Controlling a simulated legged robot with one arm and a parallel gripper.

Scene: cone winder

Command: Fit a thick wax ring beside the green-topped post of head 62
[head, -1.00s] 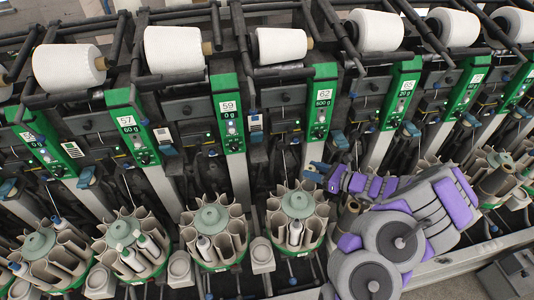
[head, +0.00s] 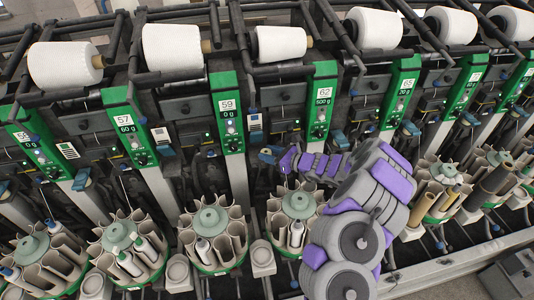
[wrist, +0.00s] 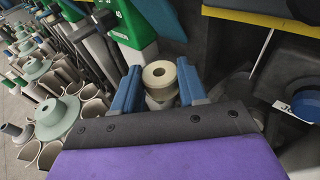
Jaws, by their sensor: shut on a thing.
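The green-topped post of head 62 (head: 320,100) stands upright in the middle of the row, labelled 62 and 500 g. My gripper (head: 268,156) is to the left of this post, at the dark gap between heads 59 and 62. In the wrist view its blue fingers (wrist: 158,86) are shut on a cream wax ring (wrist: 159,74) with a dark central hole. Another pale rounded surface shows just below the ring; I cannot tell what it is. A green post top (wrist: 130,28) is at upper left there. The ring is too small to make out in the head view.
A white yarn cone (head: 281,43) lies above head 62. A round bobbin magazine (head: 298,207) stands below it, partly behind my arm, with another magazine (head: 212,222) to its left. Head 59's green post (head: 228,110) stands left of my gripper.

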